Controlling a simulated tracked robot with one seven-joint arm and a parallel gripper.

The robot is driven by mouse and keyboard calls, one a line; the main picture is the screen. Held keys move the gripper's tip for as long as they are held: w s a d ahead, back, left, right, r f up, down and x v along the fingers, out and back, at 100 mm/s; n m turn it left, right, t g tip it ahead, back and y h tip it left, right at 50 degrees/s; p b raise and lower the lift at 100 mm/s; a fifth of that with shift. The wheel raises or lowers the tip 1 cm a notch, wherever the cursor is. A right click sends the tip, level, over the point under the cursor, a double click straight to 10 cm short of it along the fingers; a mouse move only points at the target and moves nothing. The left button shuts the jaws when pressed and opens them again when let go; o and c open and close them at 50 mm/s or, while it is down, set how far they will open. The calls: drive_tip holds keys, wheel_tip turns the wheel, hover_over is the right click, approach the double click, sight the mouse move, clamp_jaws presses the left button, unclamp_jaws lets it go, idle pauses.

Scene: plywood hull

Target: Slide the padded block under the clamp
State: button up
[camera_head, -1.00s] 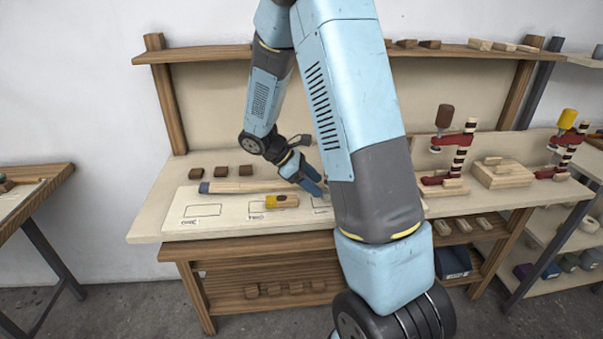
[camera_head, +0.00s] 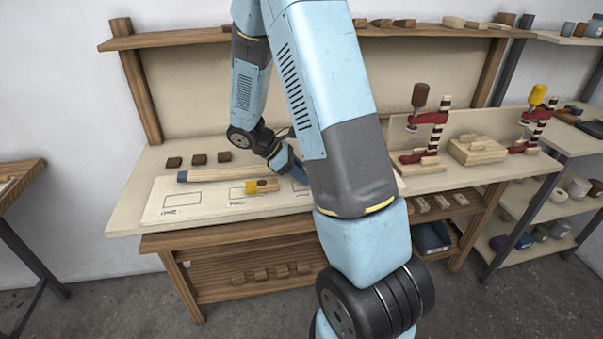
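A red clamp with a brown handle (camera_head: 425,118) stands on the bench right of my arm. A second red clamp with a yellow handle (camera_head: 532,118) stands farther right. A low wooden block with a smaller piece on top (camera_head: 478,150) lies between them; I cannot tell whether this is the padded block. A flat wooden piece (camera_head: 422,166) lies at the foot of the brown-handled clamp. My gripper (camera_head: 292,165) is low over the bench, left of both clamps. My own arm hides part of its fingers, so its opening and anything in it cannot be made out.
A pale board with drawn rectangles (camera_head: 160,212) lies on the bench's left part. On it are a yellow-and-brown piece (camera_head: 262,186) and a long wooden handle (camera_head: 205,176). Several dark blocks (camera_head: 198,159) sit behind. A shelf unit (camera_head: 520,200) stands at right.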

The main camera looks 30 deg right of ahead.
sight(292, 184)
drive_tip(key=c, duration=0.6)
drive_tip(key=shift+a, duration=0.2)
drive_tip(key=shift+s+a, duration=0.1)
drive_tip(key=shift+a, duration=1.35)
drive_tip(key=o, duration=1.1)
